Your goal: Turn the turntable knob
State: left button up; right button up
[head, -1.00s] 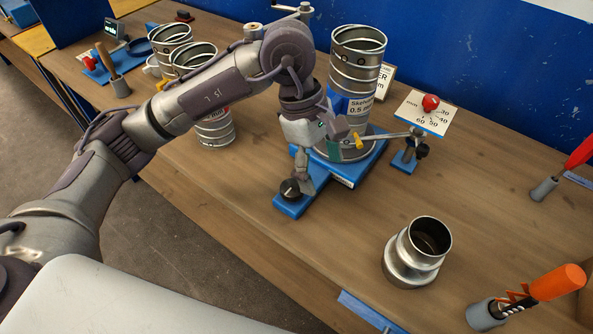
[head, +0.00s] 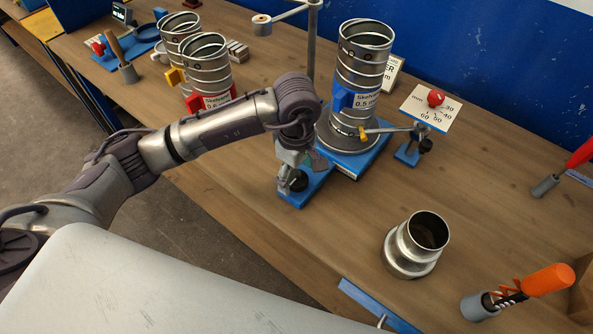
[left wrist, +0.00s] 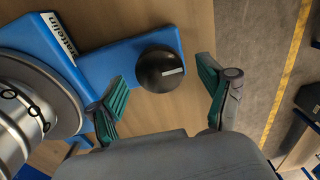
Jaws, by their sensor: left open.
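The black round turntable knob (left wrist: 160,69), with a pale mark on it, sits on the blue base arm (left wrist: 105,62). In the head view the knob (head: 299,183) is partly hidden by my gripper. The grey turntable disc (left wrist: 62,90) on the same base carries a spiral metal duct (head: 360,75) with a blue clip. My left gripper (left wrist: 165,90) is open, with its green-padded fingers spread. In the left wrist view the knob appears between and just beyond the fingertips; contact does not show. In the head view the gripper (head: 295,170) is over the knob end.
A rod with a yellow tip (head: 385,130) reaches to the duct from a small blue stand. A dial card with a red knob (head: 434,99) lies behind it. Two ducts (head: 205,70) stand at the back left. A metal reducer (head: 412,245) stands at the front right.

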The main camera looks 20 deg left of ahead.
pick_arm(q)
jog(key=shift+f, duration=0.6)
jog(key=c, duration=1.2)
jog(key=shift+o, duration=0.2)
